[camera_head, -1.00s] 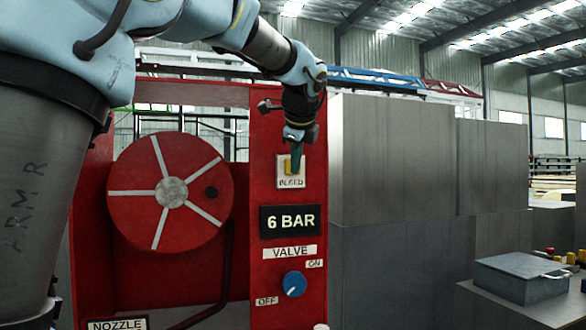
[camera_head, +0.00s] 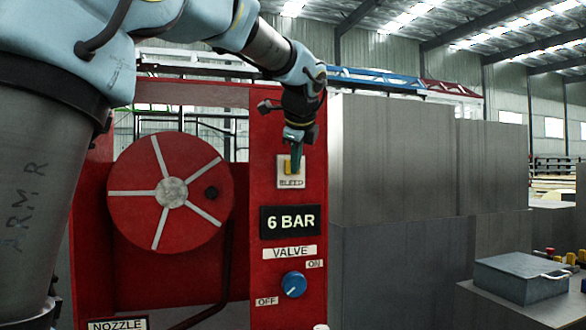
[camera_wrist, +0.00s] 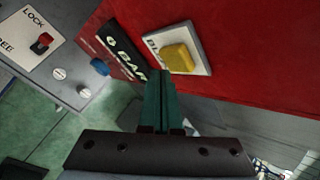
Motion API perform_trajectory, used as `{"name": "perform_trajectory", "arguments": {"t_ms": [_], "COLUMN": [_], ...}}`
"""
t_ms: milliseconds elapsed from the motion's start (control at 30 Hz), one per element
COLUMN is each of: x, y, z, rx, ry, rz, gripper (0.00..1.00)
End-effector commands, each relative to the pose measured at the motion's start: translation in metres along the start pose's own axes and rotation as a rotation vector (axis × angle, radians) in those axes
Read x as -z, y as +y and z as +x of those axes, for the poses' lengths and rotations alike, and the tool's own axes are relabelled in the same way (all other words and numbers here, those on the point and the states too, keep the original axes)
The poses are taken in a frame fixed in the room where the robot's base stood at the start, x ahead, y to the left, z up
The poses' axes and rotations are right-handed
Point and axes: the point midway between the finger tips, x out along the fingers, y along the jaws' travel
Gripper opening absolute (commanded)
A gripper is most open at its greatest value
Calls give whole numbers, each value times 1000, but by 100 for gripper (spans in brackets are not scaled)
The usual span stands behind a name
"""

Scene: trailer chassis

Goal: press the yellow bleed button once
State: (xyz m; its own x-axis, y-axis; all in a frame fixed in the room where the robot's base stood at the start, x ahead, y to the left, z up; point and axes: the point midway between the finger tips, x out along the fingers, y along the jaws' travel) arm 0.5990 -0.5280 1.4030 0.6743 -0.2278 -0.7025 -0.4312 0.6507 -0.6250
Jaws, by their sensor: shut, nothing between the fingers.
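The yellow bleed button (camera_wrist: 178,58) sits on a white plate (camera_wrist: 203,48) on the red panel. In the head view the button (camera_head: 287,167) is partly hidden behind my gripper (camera_head: 296,158), and the plate's BLEED label shows below it. In the wrist view my gripper (camera_wrist: 160,88) is shut and empty, its green fingers together. Its tips lie just below and left of the button in that picture. A gap seems to show between tips and button, but I cannot tell its depth.
A 6 BAR display (camera_head: 290,220) and a blue valve knob (camera_head: 293,285) are below the plate. A red hose reel (camera_head: 172,193) is at left. Grey blocks (camera_head: 400,160) stand right of the panel. A lock switch (camera_wrist: 41,43) shows in the wrist view.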

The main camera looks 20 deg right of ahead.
Motion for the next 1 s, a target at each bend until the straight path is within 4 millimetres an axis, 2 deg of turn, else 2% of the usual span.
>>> {"name": "perform_trajectory", "arguments": {"t_ms": [1000], "x": [-6], "y": [-6], "z": [8], "rx": [-1], "ry": [0], "rz": [0], "gripper": [0]}}
